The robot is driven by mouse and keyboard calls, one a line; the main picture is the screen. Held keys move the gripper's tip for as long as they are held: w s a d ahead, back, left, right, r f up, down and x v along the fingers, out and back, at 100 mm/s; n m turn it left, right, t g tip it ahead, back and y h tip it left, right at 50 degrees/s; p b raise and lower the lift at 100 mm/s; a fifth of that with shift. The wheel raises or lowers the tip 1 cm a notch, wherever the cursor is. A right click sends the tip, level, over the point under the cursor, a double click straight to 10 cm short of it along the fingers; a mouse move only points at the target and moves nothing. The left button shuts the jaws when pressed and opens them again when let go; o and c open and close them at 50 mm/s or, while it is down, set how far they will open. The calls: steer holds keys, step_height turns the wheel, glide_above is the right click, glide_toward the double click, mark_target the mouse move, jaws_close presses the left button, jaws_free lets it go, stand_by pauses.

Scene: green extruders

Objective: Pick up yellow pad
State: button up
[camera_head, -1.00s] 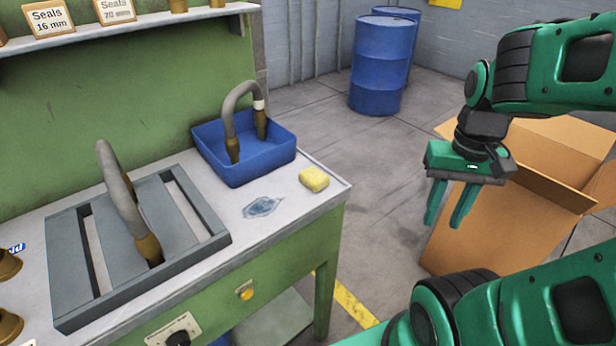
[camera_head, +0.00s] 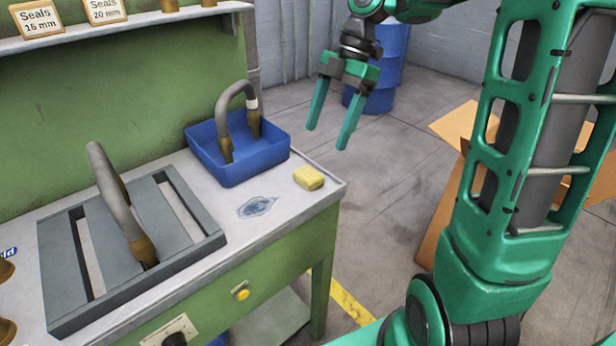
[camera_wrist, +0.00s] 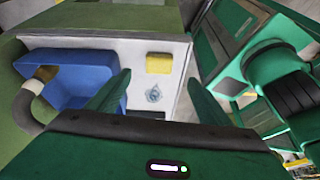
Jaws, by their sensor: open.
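The yellow pad (camera_head: 308,178) is a small soft-looking block lying on the right end of the workbench, near its corner. It also shows in the wrist view (camera_wrist: 159,63), ahead of and between my fingers. My gripper (camera_head: 328,138) is open and empty, with its two green fingers pointing down. In the head view it appears above and a little right of the pad, clear of the bench surface. Both fingers also show in the wrist view (camera_wrist: 155,97).
A blue bin (camera_head: 237,172) with a curved grey hose stands just left of the pad. A grey slatted tray (camera_head: 62,300) with another hose fills the bench's left. A blue stain (camera_head: 257,207) marks the bench top. A cardboard box (camera_head: 440,215) and blue drum (camera_head: 392,70) stand beyond.

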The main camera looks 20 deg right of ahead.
mark_target(309, 172)
steer(key=shift+n, duration=0.5)
steer(key=x, duration=1)
steer(key=shift+a+f, duration=0.25)
steer(key=shift+a, duration=0.2)
steer(key=c, duration=1.1)
